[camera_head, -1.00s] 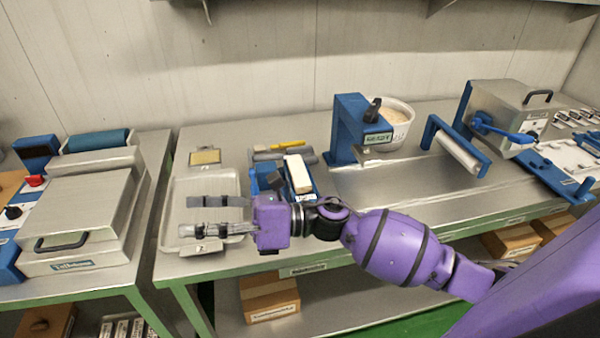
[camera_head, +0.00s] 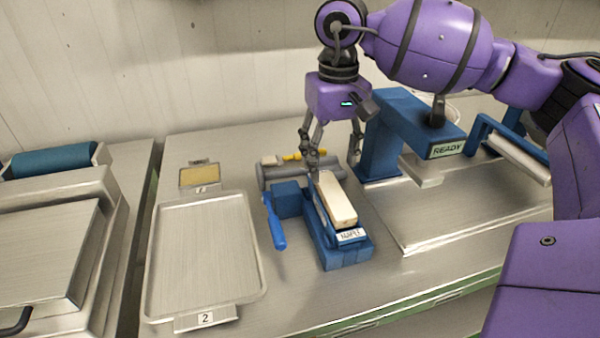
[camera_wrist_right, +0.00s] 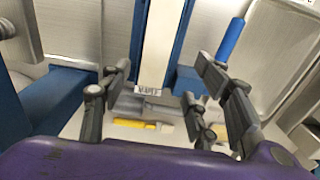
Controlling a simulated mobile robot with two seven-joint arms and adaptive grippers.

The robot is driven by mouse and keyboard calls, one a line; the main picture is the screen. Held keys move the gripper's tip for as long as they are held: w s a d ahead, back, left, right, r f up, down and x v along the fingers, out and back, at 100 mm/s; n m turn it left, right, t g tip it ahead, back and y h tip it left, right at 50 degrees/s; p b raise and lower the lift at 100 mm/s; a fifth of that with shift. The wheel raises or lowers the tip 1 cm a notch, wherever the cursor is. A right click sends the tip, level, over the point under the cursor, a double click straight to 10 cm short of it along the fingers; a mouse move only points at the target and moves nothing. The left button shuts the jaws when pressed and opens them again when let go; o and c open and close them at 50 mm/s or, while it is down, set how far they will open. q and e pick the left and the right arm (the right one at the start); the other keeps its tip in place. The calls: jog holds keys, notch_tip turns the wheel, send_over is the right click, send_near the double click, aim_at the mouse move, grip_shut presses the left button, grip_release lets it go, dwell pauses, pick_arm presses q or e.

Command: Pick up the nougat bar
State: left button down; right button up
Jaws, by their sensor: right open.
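The nougat bar (camera_head: 337,198) is a pale cream block lying lengthwise in a blue holder (camera_head: 347,256) with a small label on its near end. It also shows in the right wrist view (camera_wrist_right: 163,38), between blue side walls. My right gripper (camera_head: 334,160) points down at the far end of the bar, with its fingers spread. In the right wrist view the open fingers (camera_wrist_right: 160,76) stand apart on either side of the bar's line, with nothing between them held. My left gripper is not in view.
A blue press (camera_head: 415,125) marked READY stands close right. Grey cylinders (camera_head: 275,174) lie behind the holder.

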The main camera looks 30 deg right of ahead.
aim_at(333, 191)
jog(key=shift+s+f, duration=0.2)
jog(key=shift+f, duration=0.1)
jog(key=shift+s+d+f+p, duration=0.1)
jog(key=shift+s+f+p, duration=0.05)
jog(key=shift+f, duration=0.45)
jog(key=shift+s+f+p, duration=0.15)
jog(key=shift+f, duration=0.45)
notch_tip(333, 191, down, 4)
jog(key=shift+d+r+p, duration=0.1)
jog(key=shift+r+p, duration=0.05)
jog(key=shift+p, duration=0.15)
jog(key=shift+f, duration=0.4)
jog(key=c, duration=1.1)
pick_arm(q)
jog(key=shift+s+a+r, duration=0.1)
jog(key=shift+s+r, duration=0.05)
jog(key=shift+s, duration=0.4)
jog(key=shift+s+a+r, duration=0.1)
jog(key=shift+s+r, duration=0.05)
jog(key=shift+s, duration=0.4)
pick_arm(e)
jog(key=shift+c, duration=1.2)
